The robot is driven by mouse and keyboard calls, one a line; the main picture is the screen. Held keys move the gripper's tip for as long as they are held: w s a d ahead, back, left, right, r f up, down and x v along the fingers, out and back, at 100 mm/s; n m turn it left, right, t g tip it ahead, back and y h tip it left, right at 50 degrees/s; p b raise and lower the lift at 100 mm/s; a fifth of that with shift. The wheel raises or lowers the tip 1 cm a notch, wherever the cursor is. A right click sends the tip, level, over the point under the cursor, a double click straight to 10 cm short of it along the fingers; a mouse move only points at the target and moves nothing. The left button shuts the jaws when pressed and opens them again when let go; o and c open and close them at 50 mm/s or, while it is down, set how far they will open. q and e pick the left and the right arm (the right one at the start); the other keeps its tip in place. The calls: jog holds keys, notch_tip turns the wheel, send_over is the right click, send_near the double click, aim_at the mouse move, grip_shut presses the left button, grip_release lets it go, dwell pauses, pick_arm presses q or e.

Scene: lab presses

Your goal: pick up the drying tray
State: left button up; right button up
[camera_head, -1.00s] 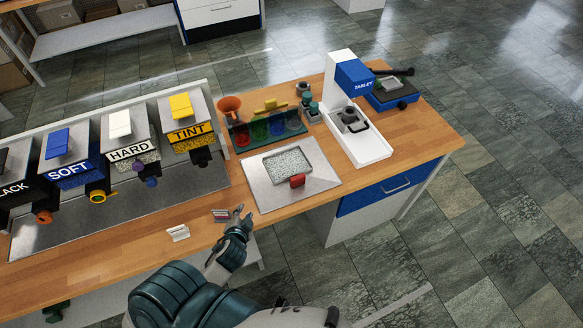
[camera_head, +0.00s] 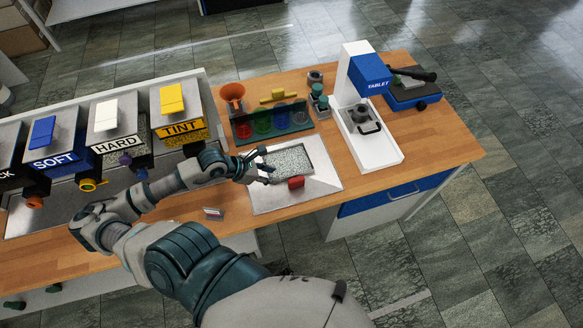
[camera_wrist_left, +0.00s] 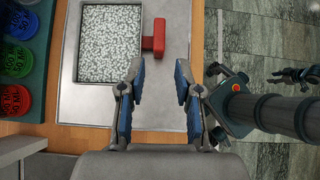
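The drying tray (camera_head: 312,155) is a shallow grey tray of pale speckled granules with a red grip block (camera_head: 296,183) at its near edge. It lies on a metal plate. My left gripper (camera_head: 268,160) is over the tray's left edge in the head view. In the left wrist view its two fingers (camera_wrist_left: 158,72) are spread with nothing between them, and the red block (camera_wrist_left: 155,38) is a little ahead of them. The tray (camera_wrist_left: 110,42) is ahead and left there.
A rack of coloured cups (camera_head: 268,122) stands behind the tray. A white and blue tablet press (camera_head: 368,150) is to the right. Several labelled dispensers (camera_head: 183,115) stand left. A small card holder (camera_head: 213,213) lies near the front edge. Bare wood is at the right front.

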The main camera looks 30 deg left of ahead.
aim_at(301, 180)
pick_arm(q)
jog(key=x, duration=0.9)
jog(key=shift+w+d, duration=0.2)
jog(key=shift+d, duration=0.05)
jog(key=shift+a+f+p+x, duration=0.15)
jog(key=shift+p+x, duration=0.15)
jog(key=shift+x, duration=1.25)
jog(key=shift+a+f+p+x, duration=0.15)
jog(key=shift+p+x, duration=0.1)
jog(key=shift+x, duration=1.3)
jog(key=shift+s+r, duration=0.1)
jog(key=shift+s, duration=0.05)
grip_shut()
